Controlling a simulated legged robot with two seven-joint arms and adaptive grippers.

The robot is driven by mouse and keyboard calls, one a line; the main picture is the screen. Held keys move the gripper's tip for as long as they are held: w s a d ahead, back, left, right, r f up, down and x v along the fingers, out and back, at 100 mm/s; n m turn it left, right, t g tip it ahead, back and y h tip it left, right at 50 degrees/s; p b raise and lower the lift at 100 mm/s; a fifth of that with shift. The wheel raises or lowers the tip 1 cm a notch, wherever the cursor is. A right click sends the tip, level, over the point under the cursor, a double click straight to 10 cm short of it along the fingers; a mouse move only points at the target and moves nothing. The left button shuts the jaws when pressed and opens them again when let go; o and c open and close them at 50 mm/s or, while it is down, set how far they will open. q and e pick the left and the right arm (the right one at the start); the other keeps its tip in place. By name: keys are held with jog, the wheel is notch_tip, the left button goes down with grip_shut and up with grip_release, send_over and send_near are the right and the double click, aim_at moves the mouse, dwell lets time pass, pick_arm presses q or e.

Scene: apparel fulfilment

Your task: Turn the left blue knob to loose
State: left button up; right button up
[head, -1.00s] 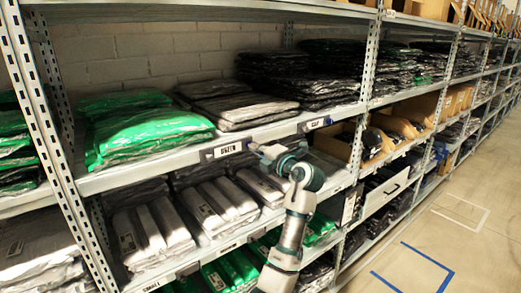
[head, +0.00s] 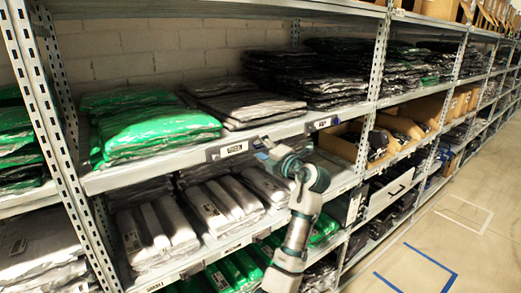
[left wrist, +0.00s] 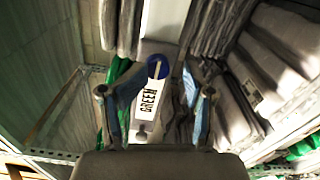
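The white label plate reading GREEN (left wrist: 148,105) is on the shelf edge. In the left wrist view a round blue knob (left wrist: 156,66) with a pale bar across it sits at the plate's far end. A smaller grey knob (left wrist: 140,135) shows at its near end. The same label (head: 234,149) shows in the head view, below the green bags. My left gripper (left wrist: 155,104) is open, with its two blue-padded fingers on either side of the plate and nothing between them gripped. In the head view the gripper (head: 267,153) is just right of the label. The right gripper is out of view.
Green bags (head: 150,127) and grey bags (head: 245,106) lie on the shelf above the label. White and grey packs (head: 215,207) fill the shelf below. A perforated upright (head: 372,85) stands right of my arm. The floor aisle (head: 440,235) at right is clear.

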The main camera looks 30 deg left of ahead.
pick_arm(q)
jog(key=shift+d, duration=0.45)
jog(key=v, duration=1.1)
jog(key=shift+d, duration=0.35)
jog(key=shift+a+f, duration=0.1)
jog(key=shift+a, duration=0.05)
